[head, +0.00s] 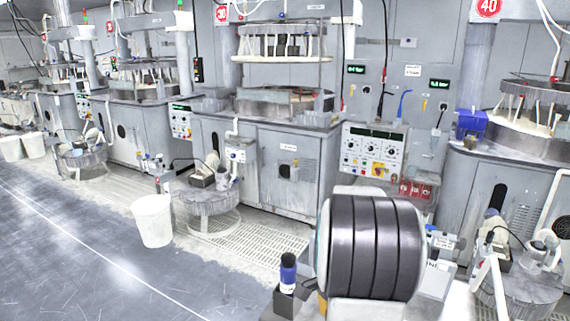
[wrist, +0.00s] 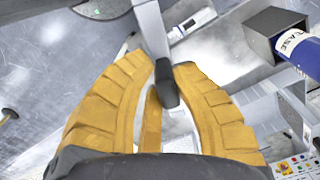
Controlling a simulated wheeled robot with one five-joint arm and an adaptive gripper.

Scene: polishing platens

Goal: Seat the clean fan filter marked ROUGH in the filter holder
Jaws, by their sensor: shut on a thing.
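My gripper (wrist: 166,75) has two yellow ribbed fingers, seen from the wrist. They are closed around a grey bar (wrist: 151,28) with a dark rounded end, which comes in from the top of the wrist view. I cannot tell whether this bar belongs to the filter or its holder. No ROUGH marking can be read in either view. In the head view, only a small yellow patch shows low beside a large dark banded drum, so the grip is hidden there. I cannot pick out the filter holder for sure.
A blue bottle (head: 288,270) stands in a dark square box (head: 284,302); the bottle (wrist: 300,50) and box (wrist: 271,25) are right of my fingers in the wrist view. A white bucket (head: 153,220) and round grey stand (head: 207,202) are farther left. The floor at left is open.

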